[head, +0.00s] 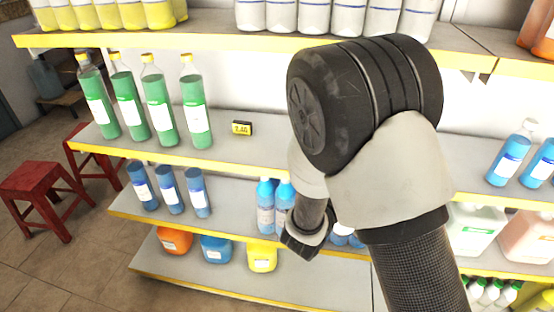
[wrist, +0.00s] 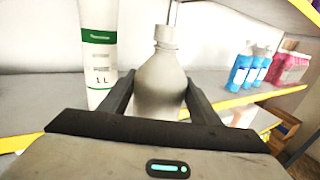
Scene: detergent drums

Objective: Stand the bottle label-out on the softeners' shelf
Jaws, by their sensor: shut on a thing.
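In the wrist view, my gripper (wrist: 160,98) is shut on a plain pale grey bottle (wrist: 160,90) with a ridged cap, one finger on each side. The bottle looks upright; no label shows on the side facing the camera. Its base is hidden behind the gripper body, so I cannot tell if it touches the shelf (wrist: 60,108). A white container with a green band and "1 L" print (wrist: 98,45) stands close to its left. In the head view my arm hides the gripper and the held bottle. I cannot tell which shelf is the softeners' one.
In the head view, several green bottles (head: 160,100) and a price tag (head: 242,128) stand on the middle shelf (head: 270,152), with bare room right of the tag. Small blue bottles (head: 170,190) stand below. Blue bottles (wrist: 240,68) and pink packs (wrist: 290,68) stand right in the wrist view.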

